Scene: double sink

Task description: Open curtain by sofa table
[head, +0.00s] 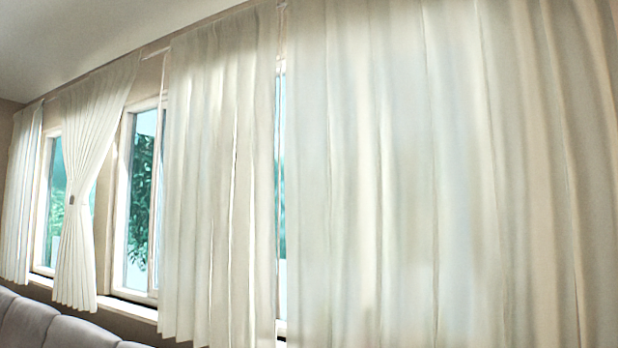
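A wide white curtain (450,180) hangs in pleats and fills the right half of the head view. A second white curtain (215,190) hangs left of it, and a narrow gap between the two shows a strip of window glass. Farther left, another curtain (85,200) is gathered at its middle by a small tieback (71,199). One more curtain (20,200) hangs at the far left edge. No sofa table shows. My gripper is not in view.
A grey padded sofa back (40,325) runs along the lower left, below the windows. A window (142,200) with greenery outside is uncovered between curtains. A white sill (135,308) runs beneath it. The floor is not visible.

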